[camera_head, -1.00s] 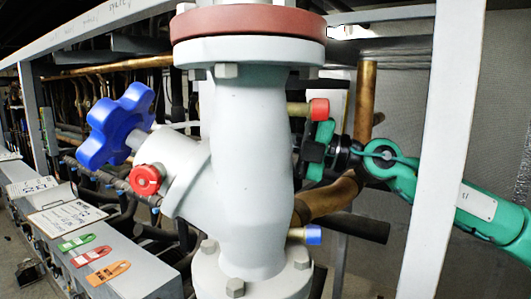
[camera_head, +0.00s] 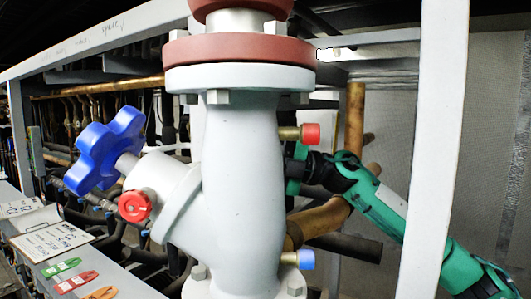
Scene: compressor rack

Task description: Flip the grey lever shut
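I cannot make out a grey lever in this view. A large light-grey valve body (camera_head: 243,185) stands upright in the middle. It carries a blue star-shaped handwheel (camera_head: 104,150) on the left, a red knob (camera_head: 135,206), a red-capped stub (camera_head: 311,133) and a blue-capped stub (camera_head: 306,260) on the right. My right gripper (camera_head: 297,168) is at the right edge of the valve body, partly hidden behind it, below the red-capped stub. Its fingertips are hidden, so its opening and any contact cannot be told. My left gripper is out of view.
A white upright post (camera_head: 438,140) crosses in front of my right arm. Copper pipes (camera_head: 355,115) and dark pipes lie behind the valve. A grey box (camera_head: 125,275) with green, red and orange tags is at lower left. A mesh panel (camera_head: 485,130) is at right.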

